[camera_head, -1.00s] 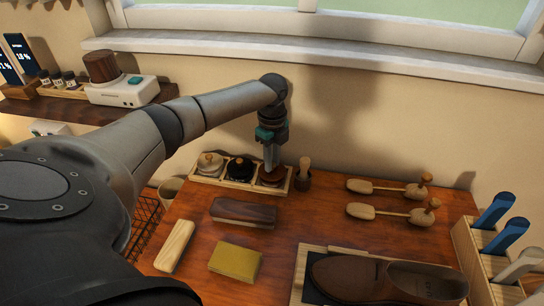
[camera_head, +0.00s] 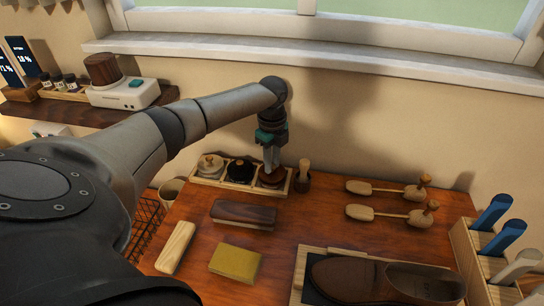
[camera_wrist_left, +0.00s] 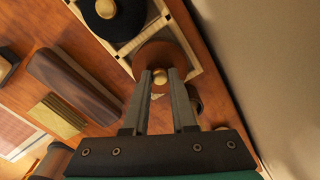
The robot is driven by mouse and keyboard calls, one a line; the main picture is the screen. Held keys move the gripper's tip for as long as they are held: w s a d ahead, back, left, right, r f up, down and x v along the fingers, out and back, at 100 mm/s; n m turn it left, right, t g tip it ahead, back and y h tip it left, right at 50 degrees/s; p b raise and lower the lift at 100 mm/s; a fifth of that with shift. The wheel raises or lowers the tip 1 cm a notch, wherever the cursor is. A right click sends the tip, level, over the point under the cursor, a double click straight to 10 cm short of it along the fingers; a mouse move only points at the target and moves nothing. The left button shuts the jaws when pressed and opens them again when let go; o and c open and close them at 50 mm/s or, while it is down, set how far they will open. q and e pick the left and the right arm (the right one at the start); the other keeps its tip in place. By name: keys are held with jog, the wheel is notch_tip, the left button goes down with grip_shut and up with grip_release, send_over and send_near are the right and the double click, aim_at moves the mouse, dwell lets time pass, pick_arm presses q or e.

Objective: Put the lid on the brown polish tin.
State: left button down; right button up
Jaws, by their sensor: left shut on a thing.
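The brown lid (camera_head: 272,178) is a round disc with a brass knob, seen at the right-hand compartment of a pale wooden tray (camera_head: 231,186). In the left wrist view the lid (camera_wrist_left: 166,56) covers most of that compartment. My left gripper (camera_head: 270,168) points down from above, and its fingertips (camera_wrist_left: 160,80) are shut on the lid's knob. The brown polish tin is hidden under the lid, so I cannot tell whether the lid is fully seated on it.
A black-lidded tin (camera_head: 240,169) and a cream-lidded tin (camera_head: 209,163) fill the other compartments. A dark cup with a brush (camera_head: 303,178) stands close on the right. A dark wooden brush (camera_head: 243,213) lies in front. Bare tabletop lies right of the cup, before the wooden shoe trees (camera_head: 386,189).

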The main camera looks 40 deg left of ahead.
pick_arm(q)
jog(key=shift+f+p, duration=0.15)
jog(key=shift+p, duration=0.6)
dwell(1.8)
jog(key=c, duration=0.6)
grip_release()
jog(key=shift+c, duration=0.2)
jog(key=shift+o, duration=0.2)
jog(key=o, duration=0.4)
jog(key=shift+o, duration=0.2)
jog(key=shift+r+p, duration=3.5)
jog(key=shift+p, duration=0.2)
